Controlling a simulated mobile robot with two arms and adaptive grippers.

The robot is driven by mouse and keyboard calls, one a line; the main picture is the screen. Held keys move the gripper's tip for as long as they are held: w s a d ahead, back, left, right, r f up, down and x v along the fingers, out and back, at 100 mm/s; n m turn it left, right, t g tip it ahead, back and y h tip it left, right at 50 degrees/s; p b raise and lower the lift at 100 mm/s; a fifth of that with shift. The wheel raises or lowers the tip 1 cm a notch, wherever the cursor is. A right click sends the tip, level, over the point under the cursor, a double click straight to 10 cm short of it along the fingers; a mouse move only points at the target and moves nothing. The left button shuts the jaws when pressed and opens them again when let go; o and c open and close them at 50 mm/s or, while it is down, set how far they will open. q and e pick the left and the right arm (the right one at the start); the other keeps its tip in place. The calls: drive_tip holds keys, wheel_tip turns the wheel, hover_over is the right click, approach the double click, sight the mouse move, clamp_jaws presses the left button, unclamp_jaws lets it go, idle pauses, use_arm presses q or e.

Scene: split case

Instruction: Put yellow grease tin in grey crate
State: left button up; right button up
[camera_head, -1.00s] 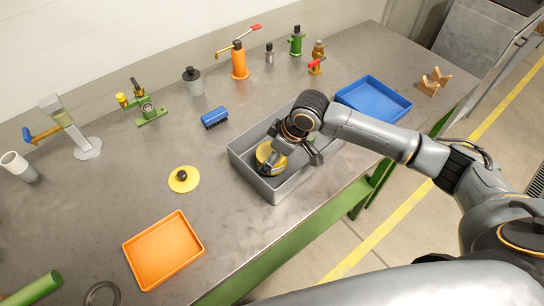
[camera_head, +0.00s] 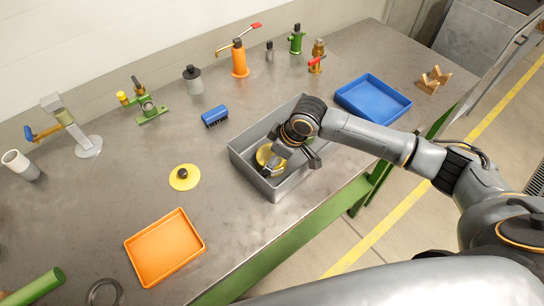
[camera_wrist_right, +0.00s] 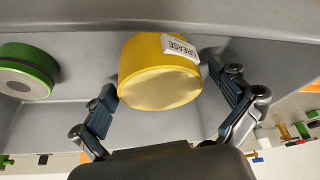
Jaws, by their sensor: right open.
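The yellow grease tin (camera_head: 265,155) is inside the grey crate (camera_head: 245,174), near its left end. In the right wrist view the tin (camera_wrist_right: 160,75) shows its pale round end and a white "GREASE" label. My right gripper (camera_wrist_right: 168,84) is open, with its fingers spread on either side of the tin and gaps visible beside it. In the head view my right gripper (camera_head: 289,162) is down in the crate and partly hides the tin. My left gripper is not in view.
A green round tin (camera_wrist_right: 27,72) is also in the crate. A blue tray (camera_head: 373,99) lies to the right and an orange tray (camera_head: 165,248) to the lower left. A yellow disc with a dark knob (camera_head: 184,177) and a blue brush (camera_head: 214,116) lie left of the crate.

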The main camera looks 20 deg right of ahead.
drive_tip(key=v, duration=1.2)
drive_tip(key=shift+b, duration=0.4)
drive_tip(key=shift+r, duration=0.1)
